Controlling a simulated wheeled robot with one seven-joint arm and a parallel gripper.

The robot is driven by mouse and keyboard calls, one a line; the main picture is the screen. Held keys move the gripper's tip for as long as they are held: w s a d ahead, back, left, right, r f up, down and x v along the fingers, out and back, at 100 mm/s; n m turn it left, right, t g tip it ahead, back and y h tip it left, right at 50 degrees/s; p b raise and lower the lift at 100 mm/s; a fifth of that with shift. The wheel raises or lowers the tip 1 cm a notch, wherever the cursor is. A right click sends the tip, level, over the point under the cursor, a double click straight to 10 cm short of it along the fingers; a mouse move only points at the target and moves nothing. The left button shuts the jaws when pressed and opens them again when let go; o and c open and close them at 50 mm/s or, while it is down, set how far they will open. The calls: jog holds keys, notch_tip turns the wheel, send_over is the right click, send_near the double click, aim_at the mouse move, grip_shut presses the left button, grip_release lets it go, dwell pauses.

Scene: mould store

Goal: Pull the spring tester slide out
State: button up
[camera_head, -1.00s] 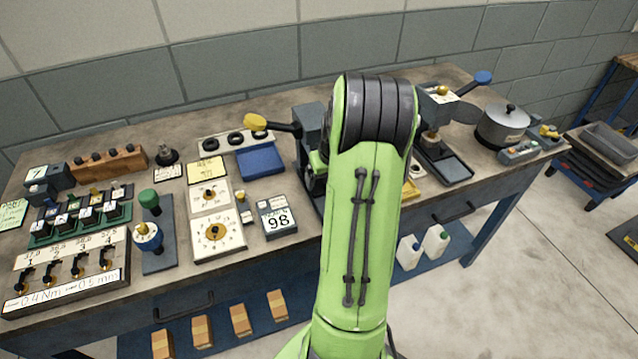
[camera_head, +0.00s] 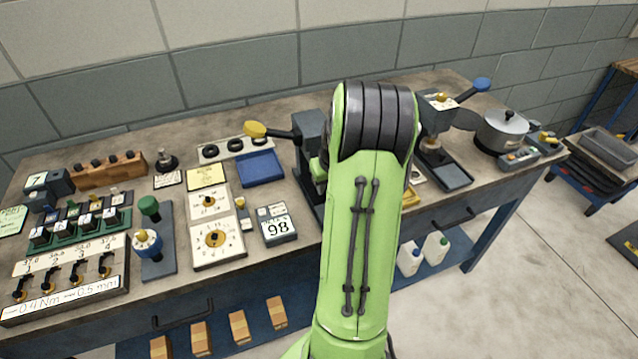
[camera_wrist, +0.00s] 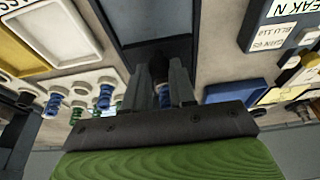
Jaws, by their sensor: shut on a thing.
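In the wrist view, my gripper (camera_wrist: 168,88) is shut on a small dark knob (camera_wrist: 158,68) at the near end of a dark grey flat slide (camera_wrist: 155,30). The slide lies between pale strips of bench, and how far out it stands cannot be told. In the head view, my green arm reaches over the bench and hides the gripper and most of the slide. A dark press-like stand (camera_head: 311,140) with a yellow-ended lever (camera_head: 256,129) shows just left of my arm; I take it for the spring tester.
Blue and green springs (camera_wrist: 105,97) stand beside the gripper in the wrist view. Open floor lies in front at right.

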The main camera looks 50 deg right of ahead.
jog(key=shift+s+a+b, duration=0.3)
jog(key=shift+s+a, duration=0.2)
jog(key=shift+s, duration=0.3)
jog(key=shift+s+a+b, duration=0.3)
jog(key=shift+s+a, duration=0.15)
jog(key=shift+s, duration=0.45)
jog(key=shift+s+a+b, duration=0.3)
jog(key=shift+s+a, duration=0.25)
jog(key=shift+s, duration=0.3)
jog(key=shift+s+a+b, duration=0.3)
jog(key=shift+s+a, duration=0.2)
jog(key=shift+s, duration=0.3)
jog(key=shift+s+a+b, duration=0.25)
jog(key=shift+s+a, duration=0.15)
jog(key=shift+s, duration=0.25)
jog(key=shift+s+a+b, duration=0.2)
jog(key=shift+s+a, duration=0.15)
jog(key=shift+s, duration=0.25)
jog(key=o, duration=1.5)
jog(key=shift+o, duration=0.2)
